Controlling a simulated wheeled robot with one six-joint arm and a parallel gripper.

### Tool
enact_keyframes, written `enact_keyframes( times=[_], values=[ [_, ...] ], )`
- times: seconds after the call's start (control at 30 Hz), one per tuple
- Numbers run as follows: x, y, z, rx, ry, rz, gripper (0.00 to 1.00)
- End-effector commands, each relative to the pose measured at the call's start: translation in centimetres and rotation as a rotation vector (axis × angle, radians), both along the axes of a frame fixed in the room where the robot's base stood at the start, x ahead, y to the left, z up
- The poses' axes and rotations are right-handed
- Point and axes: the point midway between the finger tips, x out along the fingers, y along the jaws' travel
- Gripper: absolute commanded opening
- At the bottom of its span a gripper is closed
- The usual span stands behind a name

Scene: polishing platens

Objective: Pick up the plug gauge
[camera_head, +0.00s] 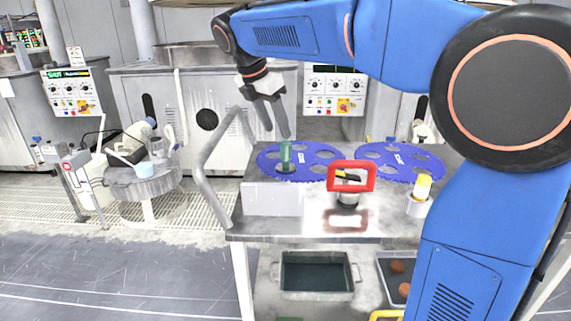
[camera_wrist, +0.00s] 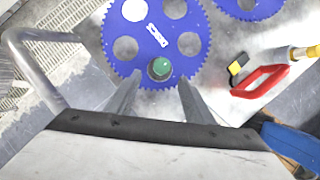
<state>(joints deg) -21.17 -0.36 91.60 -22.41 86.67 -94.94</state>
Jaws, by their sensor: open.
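The plug gauge appears to be the upright green cylinder (camera_head: 285,154) on the left blue toothed disc (camera_head: 322,153). In the wrist view its round green top (camera_wrist: 159,68) shows near the lower edge of that disc (camera_wrist: 122,22). My gripper (camera_head: 277,136) points down just above it in the head view, its fingers spread and empty. In the wrist view my gripper (camera_wrist: 160,82) has one finger to each side of the green top, with clear gaps. The lower part of the gauge is hidden from above.
A second blue disc (camera_head: 400,153) lies to the right on the table (camera_head: 300,224). A red frame-shaped handle (camera_head: 351,163) stands in front of the discs, and a yellow-topped item (camera_head: 423,187) sits in a white cup (camera_head: 419,206). A grey bent tube (camera_head: 203,178) rises at the table's left edge.

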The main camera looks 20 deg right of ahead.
Motion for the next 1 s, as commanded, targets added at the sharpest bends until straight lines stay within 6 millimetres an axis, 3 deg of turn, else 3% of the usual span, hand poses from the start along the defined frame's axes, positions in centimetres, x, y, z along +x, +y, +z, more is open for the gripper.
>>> enact_keyframes(
  times=[0.2, 0.53, 0.8, 1.0],
  values=[
    [0.6, -1.2, -3.2, -0.001, 0.002, -0.001, 0.47],
    [0.9, -2.0, -5.4, 0.000, 0.000, 0.000, 0.47],
    [1.3, -3.2, -8.6, 0.000, 0.001, 0.000, 0.47],
    [1.5, -3.5, -9.4, 0.000, -0.001, 0.000, 0.47]
  ],
)
